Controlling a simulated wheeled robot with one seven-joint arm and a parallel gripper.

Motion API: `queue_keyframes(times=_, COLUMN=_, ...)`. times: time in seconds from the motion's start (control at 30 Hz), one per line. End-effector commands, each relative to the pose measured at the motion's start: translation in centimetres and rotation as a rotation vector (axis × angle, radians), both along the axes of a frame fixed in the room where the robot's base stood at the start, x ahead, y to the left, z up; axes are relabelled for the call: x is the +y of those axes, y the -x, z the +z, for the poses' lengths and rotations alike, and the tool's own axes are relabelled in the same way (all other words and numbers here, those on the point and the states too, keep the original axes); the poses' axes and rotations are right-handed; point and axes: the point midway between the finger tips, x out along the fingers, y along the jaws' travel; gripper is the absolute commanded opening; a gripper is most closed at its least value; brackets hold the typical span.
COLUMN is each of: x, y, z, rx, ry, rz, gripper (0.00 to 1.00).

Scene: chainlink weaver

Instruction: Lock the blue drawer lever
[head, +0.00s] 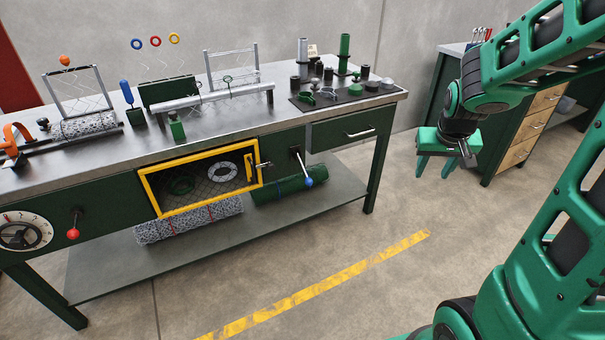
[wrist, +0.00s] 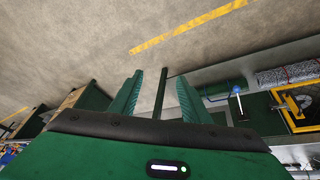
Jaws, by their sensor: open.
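The blue drawer lever (head: 301,166) is a thin grey rod with a blue ball knob (head: 309,182). It is mounted on the green bench front between the yellow-framed window and the drawer (head: 352,131), and hangs down, tilted slightly right. In the wrist view its blue-tipped end (wrist: 237,89) is right of the fingers. The drawer looks shut. My gripper (head: 436,168) is open and empty, pointing down in the air to the right of the bench, well apart from the lever. Its fingers (wrist: 160,80) also show in the wrist view.
A red-knobbed lever (head: 74,233) and a dial (head: 25,232) are on the bench front at left. The yellow-framed window (head: 143,188) has a latch. A green roll (head: 290,190) lies on the lower shelf. Floor before the bench is clear, with a yellow stripe (head: 330,284).

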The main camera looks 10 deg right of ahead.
Motion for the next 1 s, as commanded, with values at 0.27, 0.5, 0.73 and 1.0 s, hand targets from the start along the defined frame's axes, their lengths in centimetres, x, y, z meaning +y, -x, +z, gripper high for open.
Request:
queue_keyframes(times=0.27, x=0.6, y=-12.3, z=-4.0, rx=-0.182, ry=0.108, rz=0.126, gripper=0.43)
queue_keyframes(times=0.5, x=3.0, y=-21.5, z=-8.0, rx=-0.357, ry=0.176, rz=0.24, gripper=0.43)
queue_keyframes(times=0.73, x=7.0, y=-28.4, z=-12.4, rx=-0.534, ry=0.216, rz=0.347, gripper=0.43)
queue_keyframes(times=1.0, x=12.8, y=-33.2, z=-18.2, rx=-0.749, ry=0.235, rz=0.463, gripper=0.43)
